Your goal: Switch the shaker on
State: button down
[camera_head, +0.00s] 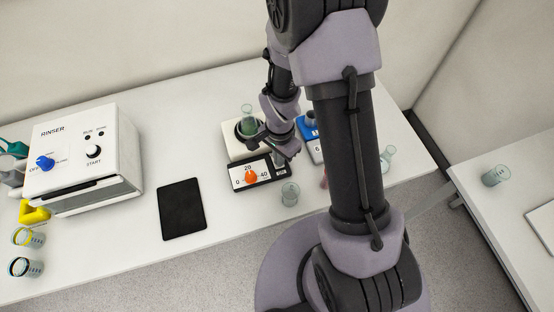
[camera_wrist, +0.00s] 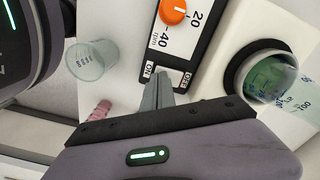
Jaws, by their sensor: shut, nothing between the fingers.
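The shaker is a white box with a black front panel (camera_head: 247,184), an orange knob (camera_head: 251,176) and a scale of 0, 20 and 40. A vessel with green liquid (camera_head: 248,125) sits in its round dark holder. The wrist view shows the knob (camera_wrist: 173,11), the OFF label (camera_wrist: 148,76), the ON label (camera_wrist: 187,80) and the green vessel (camera_wrist: 270,80). My gripper (camera_wrist: 164,86) is shut and empty, its fingertips at the panel between the two labels. The fingers hide the switch, so its position and any contact are unclear. In the head view, my gripper (camera_head: 282,163) is at the panel's right end.
A blue-topped device (camera_head: 308,128) stands behind my arm. A black pad (camera_head: 182,208) and the white rinser (camera_head: 85,155) are on the left. Bare table lies between pad and shaker.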

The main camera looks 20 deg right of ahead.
jog(key=shift+f+b, duration=0.4)
jog(key=shift+f, duration=0.05)
jog(key=shift+r, duration=0.1)
notch_tip(320, 180, up, 7)
jog(key=p, duration=0.4)
jog(key=shift+p, duration=0.3)
notch_tip(320, 180, up, 6)
jog(key=n+t+b, duration=0.2)
jog(key=n+b, duration=0.1)
jog(key=b, duration=0.7)
jog(key=s+a+r+n+t+y+b, duration=0.1)
jog(key=s+a+r+n+t+b, duration=0.1)
jog(key=s+b, duration=0.2)
jog(key=s+a+r+n+t+y+b, duration=0.1)
jog(key=s+a+r+n+b, duration=0.1)
jog(key=s, duration=0.6)
jog(key=shift+s+r+n+t+b, duration=0.35)
jog(key=shift+r+b, duration=0.25)
jog(key=shift+b, duration=0.55)
